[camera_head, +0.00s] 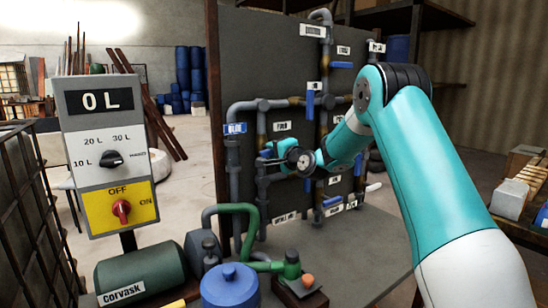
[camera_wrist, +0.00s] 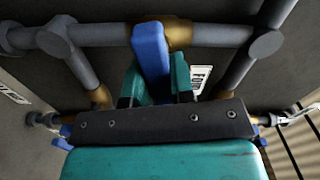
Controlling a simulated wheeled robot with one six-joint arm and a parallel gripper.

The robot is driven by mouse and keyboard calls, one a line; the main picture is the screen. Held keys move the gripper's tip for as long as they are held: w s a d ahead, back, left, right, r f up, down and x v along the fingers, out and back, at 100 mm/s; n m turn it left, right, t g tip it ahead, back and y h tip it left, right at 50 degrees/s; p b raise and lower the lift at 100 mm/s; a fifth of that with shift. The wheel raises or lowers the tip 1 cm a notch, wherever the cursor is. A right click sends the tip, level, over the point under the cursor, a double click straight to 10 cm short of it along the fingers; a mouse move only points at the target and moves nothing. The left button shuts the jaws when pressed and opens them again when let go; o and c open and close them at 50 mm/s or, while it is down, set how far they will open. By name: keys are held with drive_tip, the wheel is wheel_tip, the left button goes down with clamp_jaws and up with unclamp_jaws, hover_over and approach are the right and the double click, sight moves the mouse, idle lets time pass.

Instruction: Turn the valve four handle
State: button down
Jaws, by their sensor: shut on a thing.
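The valve four handle (camera_wrist: 150,48) is a blue lever on a brass valve body (camera_wrist: 179,34) in a grey pipe. In the wrist view it lies across the pipe, slightly tilted, and its lower end is hidden by my gripper. My gripper (camera_wrist: 158,80) has its teal fingers on either side of the lever and is shut on it. A white label (camera_wrist: 201,79) starting with "FO" sits just right of the fingers. In the head view my gripper (camera_head: 267,157) is at the left part of the pipe panel, below the "FOUR" label (camera_head: 282,126), and largely hides the handle.
The dark panel (camera_head: 262,60) carries several pipes, with other blue handles (camera_head: 310,104) to the right. A control box (camera_head: 107,155) reading "0 L" stands at left.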

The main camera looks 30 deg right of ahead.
drive_tip(key=n+b, duration=0.4)
drive_tip(key=b, duration=0.1)
drive_tip(key=shift+f+b, duration=0.3)
drive_tip(key=shift+f, duration=0.05)
drive_tip(key=n+b, duration=0.8)
drive_tip(key=b, duration=0.1)
drive_tip(key=shift+n, duration=0.3)
drive_tip(key=shift+r+n+b, duration=0.2)
drive_tip(key=shift+n+b, duration=1.15)
drive_tip(key=shift+n, duration=0.15)
drive_tip(key=c, duration=1)
unclamp_jaws()
drive_tip(key=shift+r, duration=0.1)
